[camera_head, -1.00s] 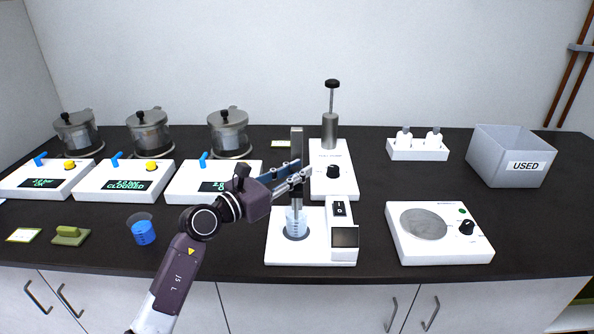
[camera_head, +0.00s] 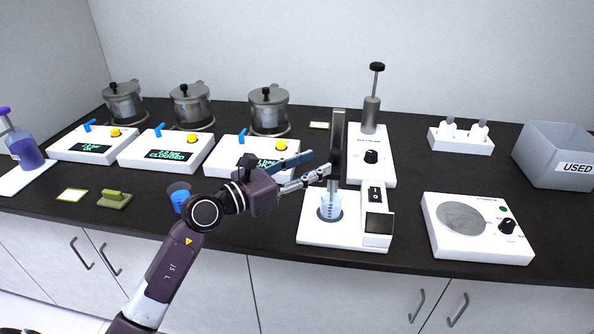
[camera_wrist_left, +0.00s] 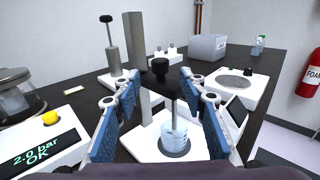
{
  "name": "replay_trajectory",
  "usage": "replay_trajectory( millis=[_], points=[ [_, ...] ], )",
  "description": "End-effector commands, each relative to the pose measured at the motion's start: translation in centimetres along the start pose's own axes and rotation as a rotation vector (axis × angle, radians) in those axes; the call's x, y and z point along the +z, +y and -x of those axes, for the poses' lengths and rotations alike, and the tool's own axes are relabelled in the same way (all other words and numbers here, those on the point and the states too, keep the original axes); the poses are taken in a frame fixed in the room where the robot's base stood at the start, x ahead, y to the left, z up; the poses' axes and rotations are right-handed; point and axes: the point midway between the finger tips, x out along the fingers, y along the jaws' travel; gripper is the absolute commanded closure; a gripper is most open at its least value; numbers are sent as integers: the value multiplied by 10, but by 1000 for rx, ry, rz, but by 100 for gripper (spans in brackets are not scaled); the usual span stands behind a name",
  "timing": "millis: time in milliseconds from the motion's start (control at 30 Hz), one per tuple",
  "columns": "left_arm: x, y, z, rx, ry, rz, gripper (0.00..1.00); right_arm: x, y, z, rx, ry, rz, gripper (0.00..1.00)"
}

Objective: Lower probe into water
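A clear beaker of pale blue water (camera_head: 328,210) stands on the white meter base (camera_head: 345,238), in front of a grey upright post (camera_head: 338,135). In the left wrist view a black knob (camera_wrist_left: 160,68) and dark arm sit by the post, and a thin probe (camera_wrist_left: 178,107) hangs from the arm into the beaker (camera_wrist_left: 174,138). I cannot tell how deep its tip is in the water. My left gripper (camera_head: 321,163) is open, left of the post, its blue-padded fingers spread either side of the knob and probe in the wrist view. My right gripper is not in view.
Behind the post is a white device with a plunger (camera_head: 371,155). A round-plate device (camera_head: 478,232) stands right, a grey USED bin (camera_head: 556,150) beyond it. Pressure units (camera_head: 165,150) stand left. A blue cup (camera_head: 178,195) sits close behind my left arm.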

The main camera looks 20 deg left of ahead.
Motion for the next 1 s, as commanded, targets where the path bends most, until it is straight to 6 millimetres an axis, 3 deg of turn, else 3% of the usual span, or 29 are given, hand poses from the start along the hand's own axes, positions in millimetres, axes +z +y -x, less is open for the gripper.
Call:
replay_trajectory(
  millis=[100, 300, 1000],
  points=[
    [-2, 0, 22, 0, 4, -2, 61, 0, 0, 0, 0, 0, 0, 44],
    [-1, 0, 42, 0, 2, 1, 61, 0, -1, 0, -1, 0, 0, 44],
    [0, 0, 46, 0, 0, 0, 61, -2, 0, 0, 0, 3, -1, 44]
  ],
)
